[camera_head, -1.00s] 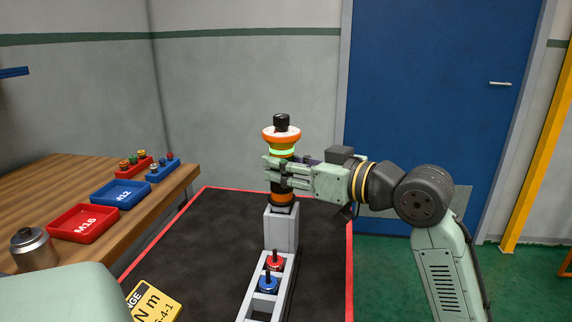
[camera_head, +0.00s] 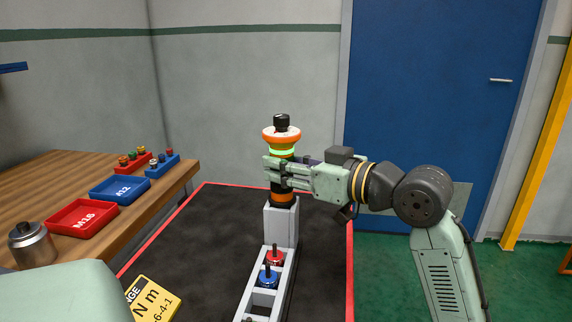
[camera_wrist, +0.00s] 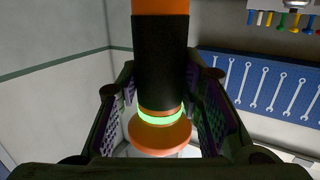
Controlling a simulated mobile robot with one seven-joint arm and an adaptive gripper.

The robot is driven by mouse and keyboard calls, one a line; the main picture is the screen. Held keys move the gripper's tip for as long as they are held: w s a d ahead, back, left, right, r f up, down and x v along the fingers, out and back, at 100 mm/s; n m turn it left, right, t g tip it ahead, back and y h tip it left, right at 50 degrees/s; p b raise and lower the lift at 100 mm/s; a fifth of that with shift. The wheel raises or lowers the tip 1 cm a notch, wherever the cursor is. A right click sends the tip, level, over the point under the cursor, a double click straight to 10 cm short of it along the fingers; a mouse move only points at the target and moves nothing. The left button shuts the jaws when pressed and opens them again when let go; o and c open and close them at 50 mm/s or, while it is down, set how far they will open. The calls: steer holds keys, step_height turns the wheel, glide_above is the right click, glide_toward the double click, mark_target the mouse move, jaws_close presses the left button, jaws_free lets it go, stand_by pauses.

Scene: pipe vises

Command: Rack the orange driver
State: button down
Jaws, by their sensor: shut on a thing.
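The orange driver (camera_head: 282,139) stands upright at the middle of the head view. It has a black top, an orange flange, a glowing green ring and a black grip. My gripper (camera_head: 277,171) is shut on its black grip from the right. The driver's lower orange end sits at the top of a grey post (camera_head: 281,226); I cannot tell whether it is fully seated. In the wrist view the driver's black body (camera_wrist: 160,62) stands between my two fingers, with the green ring and orange flange beyond.
The grey rack (camera_head: 262,299) in front of the post holds a red (camera_head: 275,257) and a blue (camera_head: 268,277) piece. A wooden bench (camera_head: 60,185) at left bears a red tray (camera_head: 82,218), a blue tray (camera_head: 120,190) and a metal cylinder (camera_head: 32,244). A yellow card (camera_head: 153,301) lies on the dark mat.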

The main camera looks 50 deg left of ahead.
steer(key=shift+f, duration=0.15)
steer(key=c, duration=1)
jaws_free()
steer(key=shift+c, duration=0.2)
steer(key=shift+f, duration=0.15)
steer(key=v, duration=1.2)
